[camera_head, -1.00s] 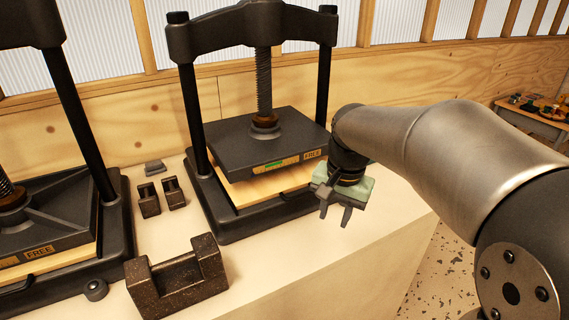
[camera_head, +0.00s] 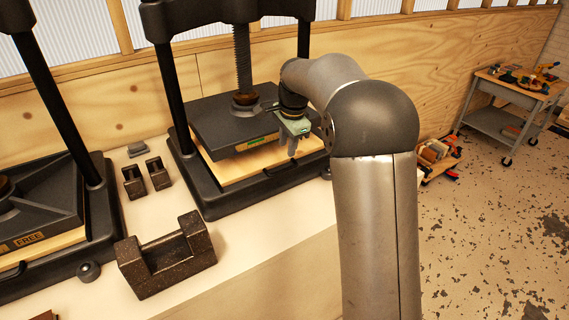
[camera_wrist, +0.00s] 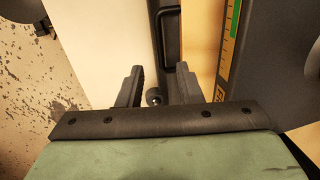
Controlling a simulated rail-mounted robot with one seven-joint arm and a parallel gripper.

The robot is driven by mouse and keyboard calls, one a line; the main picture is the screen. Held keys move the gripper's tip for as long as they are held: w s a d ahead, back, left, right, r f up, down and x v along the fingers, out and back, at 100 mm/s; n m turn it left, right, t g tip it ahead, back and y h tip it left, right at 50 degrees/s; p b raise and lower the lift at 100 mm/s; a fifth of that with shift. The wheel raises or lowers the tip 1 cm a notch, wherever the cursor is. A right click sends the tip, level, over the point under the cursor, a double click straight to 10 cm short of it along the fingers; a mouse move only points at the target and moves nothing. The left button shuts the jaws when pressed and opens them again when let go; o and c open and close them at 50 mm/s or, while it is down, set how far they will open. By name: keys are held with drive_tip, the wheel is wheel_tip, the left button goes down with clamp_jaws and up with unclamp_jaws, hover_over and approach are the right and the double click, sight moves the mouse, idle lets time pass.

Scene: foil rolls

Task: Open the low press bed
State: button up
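The right-hand press (camera_head: 245,125) has a dark platen with a green-marked scale, held above a pale wooden bed (camera_head: 240,162) in a black base (camera_head: 225,205). A dark bar handle shows beside the bed in the wrist view (camera_wrist: 166,38). My gripper (camera_head: 293,150) hangs by the front right of this platen, pointing down. In the wrist view my gripper (camera_wrist: 158,72) has its two fingers apart with nothing between them, short of the handle. The left-hand press (camera_head: 45,205) has its own dark platen, a FREE label and a wooden bed. I cannot tell which bed is the low one.
A dark speckled block (camera_head: 165,258) with two raised ends stands on the pale bench (camera_head: 265,235) between the presses, with smaller blocks (camera_head: 146,178) behind it. The bench front near the right-hand press is clear. A grey cart (camera_head: 515,95) stands far right.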

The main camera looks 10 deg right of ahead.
sight(284, 169)
drive_tip(key=f, duration=0.3)
drive_tip(key=w+f, duration=0.1)
drive_tip(key=f, duration=0.1)
drive_tip(key=f+p, duration=0.1)
drive_tip(key=f, duration=0.2)
drive_tip(key=shift+w+a+f, duration=0.25)
drive_tip(key=shift+a+f, duration=0.05)
drive_tip(key=shift+f, duration=0.05)
clamp_jaws()
